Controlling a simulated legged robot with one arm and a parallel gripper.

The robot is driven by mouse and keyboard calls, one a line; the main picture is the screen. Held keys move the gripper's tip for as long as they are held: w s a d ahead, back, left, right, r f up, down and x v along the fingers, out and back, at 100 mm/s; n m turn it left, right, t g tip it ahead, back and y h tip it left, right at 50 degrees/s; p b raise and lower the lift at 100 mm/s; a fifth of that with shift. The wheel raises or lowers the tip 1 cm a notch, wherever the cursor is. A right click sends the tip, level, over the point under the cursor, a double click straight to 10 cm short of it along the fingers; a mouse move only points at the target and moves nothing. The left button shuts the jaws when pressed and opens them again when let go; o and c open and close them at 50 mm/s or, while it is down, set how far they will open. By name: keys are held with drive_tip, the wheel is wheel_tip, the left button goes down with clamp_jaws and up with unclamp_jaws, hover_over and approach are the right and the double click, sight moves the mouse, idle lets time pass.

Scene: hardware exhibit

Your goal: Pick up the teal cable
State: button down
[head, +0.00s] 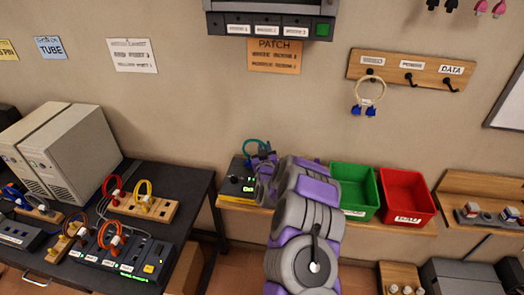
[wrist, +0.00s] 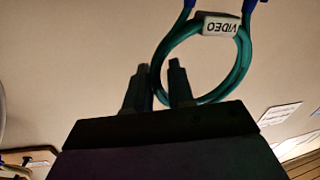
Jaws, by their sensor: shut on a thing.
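The teal cable (head: 257,146) is a coiled loop in the head view, just above the left end of the wooden shelf. In the wrist view it is a ring (wrist: 243,66) with a white VIDEO tag (wrist: 221,25) and blue ends at the top edge. My gripper (wrist: 160,66) has its two dark fingers on either side of the ring's left part and is shut on it. In the head view my gripper (head: 264,158) is small and partly hidden by my arm.
On the shelf stand a black device (head: 238,184) with a green display, a green bin (head: 355,200) and a red bin (head: 408,208). A hook board (head: 405,66) holds a cream cable (head: 369,90). A black table (head: 184,182) with cables stands left.

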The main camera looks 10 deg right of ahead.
drive_tip(key=shift+r, duration=0.55)
wheel_tip(320, 180, up, 3)
drive_tip(key=shift+f+p, duration=0.1)
drive_tip(key=shift+p, duration=0.3)
drive_tip(key=d+r+p+v, duration=0.1)
drive_tip(key=d+p+v, duration=0.1)
drive_tip(key=v, duration=1.4)
drive_tip(key=shift+s+p, duration=0.2)
drive_tip(key=shift+p, duration=0.5)
